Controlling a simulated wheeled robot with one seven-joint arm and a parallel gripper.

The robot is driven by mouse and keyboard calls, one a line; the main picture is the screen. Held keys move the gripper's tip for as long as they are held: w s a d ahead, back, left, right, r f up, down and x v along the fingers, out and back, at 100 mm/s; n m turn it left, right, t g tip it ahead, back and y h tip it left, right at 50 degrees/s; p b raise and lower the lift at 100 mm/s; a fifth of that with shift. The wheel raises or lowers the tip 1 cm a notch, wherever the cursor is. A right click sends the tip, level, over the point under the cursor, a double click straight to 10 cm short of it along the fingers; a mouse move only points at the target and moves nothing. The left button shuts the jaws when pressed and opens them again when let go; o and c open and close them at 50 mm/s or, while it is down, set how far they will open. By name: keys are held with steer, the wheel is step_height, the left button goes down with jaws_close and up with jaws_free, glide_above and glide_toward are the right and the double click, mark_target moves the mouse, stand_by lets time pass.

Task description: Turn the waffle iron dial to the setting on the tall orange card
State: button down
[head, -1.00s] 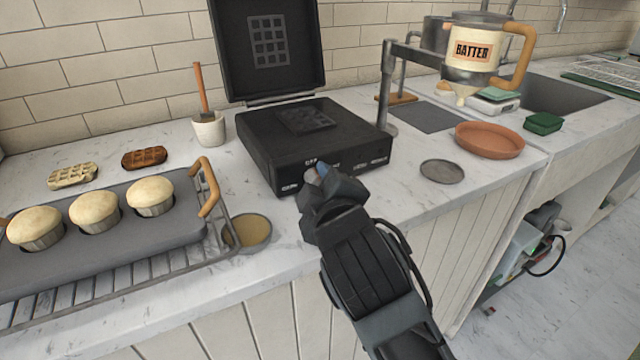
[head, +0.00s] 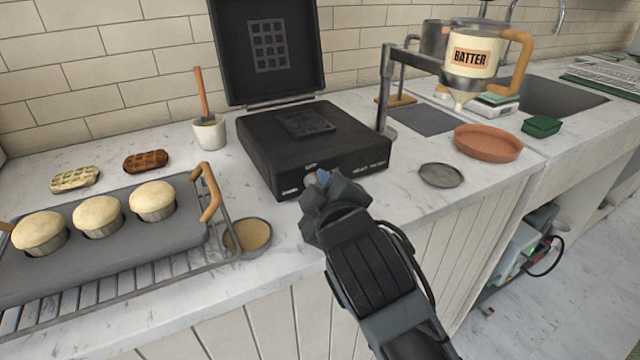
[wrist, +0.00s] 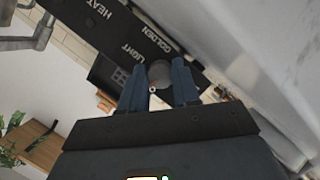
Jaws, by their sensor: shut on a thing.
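The black waffle iron (head: 268,140) stands on the counter with its lid (head: 265,50) raised. White lettering runs along its front panel. In the wrist view, HEAT, GOLDEN and LIGHT can be read on the panel (wrist: 120,30). The round grey dial (wrist: 160,73) sits between my two blue fingers, and my gripper (wrist: 159,88) is shut on it. In the head view my gripper (head: 322,178) is at the iron's front face and hides the dial. I cannot tell which setting the dial points to. I cannot make out a tall orange card in any view.
A muffin tray (head: 190,240) on a rack and a small round dish (head: 247,236) lie left of my arm. A batter dispenser (head: 474,58), a terracotta dish (head: 488,143) and a grey disc (head: 441,175) are to the right. A utensil crock (head: 209,133) stands behind left.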

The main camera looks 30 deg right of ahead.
steer(key=m+y+p, duration=0.1)
steer(key=m+p, duration=0.1)
steer(key=shift+d+r+m+g+p, duration=0.1)
steer(key=shift+m+g+p, duration=0.2)
steer(key=shift+p, duration=0.1)
steer(key=m+y+p, duration=0.1)
steer(key=m+p, duration=0.1)
steer(key=shift+m+y, duration=0.3)
steer(key=shift+y, duration=0.1)
steer(key=m+y+p, duration=0.1)
steer(key=m+p, duration=0.1)
steer(key=shift+d+m+y, duration=0.1)
steer(key=shift+m+y, duration=0.2)
steer(key=shift+f+m+y+p, duration=0.2)
steer(key=shift+m+y+p, duration=0.15)
steer(key=shift+m+y, duration=0.75)
steer(key=shift+m, duration=0.3)
steer(key=c, duration=1.1)
jaws_free()
steer(key=shift+b+v, duration=0.35)
steer(key=shift+v, duration=3.6)
